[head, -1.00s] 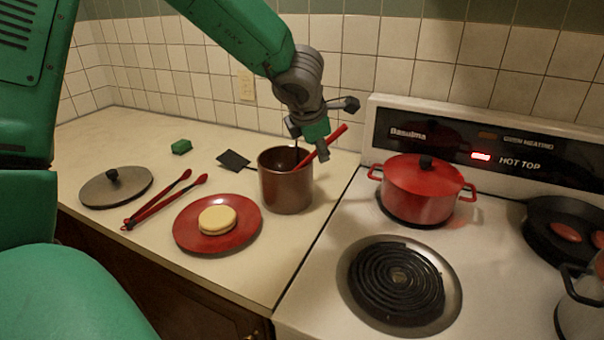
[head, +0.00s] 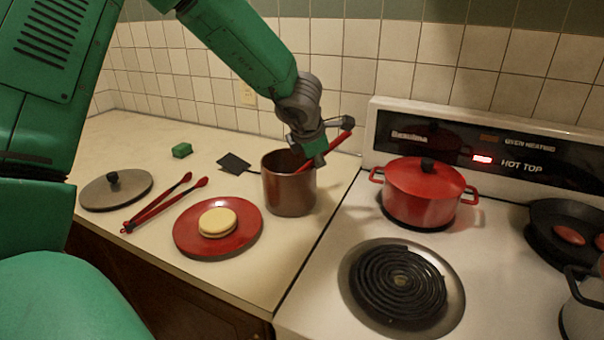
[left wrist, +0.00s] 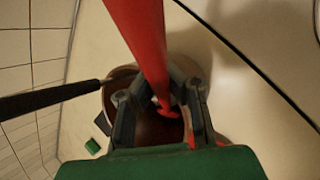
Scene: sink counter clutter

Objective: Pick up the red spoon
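The red spoon stands tilted in a brown pot (head: 288,190), its red handle (head: 341,140) leaning out past the rim to the upper right. My left gripper (head: 320,150) is over the pot's rim at the handle. In the left wrist view the red spoon (left wrist: 140,35) runs from the top edge down between the fingers of my left gripper (left wrist: 160,88) into the pot (left wrist: 158,130). The fingers look open, one on each side of the handle; whether they touch it is unclear. The spoon's lower end is hidden in the pot. My right gripper is not in view.
A black utensil (left wrist: 50,97) also leans from the pot. A red plate (head: 190,238) with a yellow round item (head: 217,222), red tongs (head: 165,205), a grey lid (head: 115,188) and a green sponge (head: 182,150) lie left. A red lidded pot (head: 420,190) stands on the stove.

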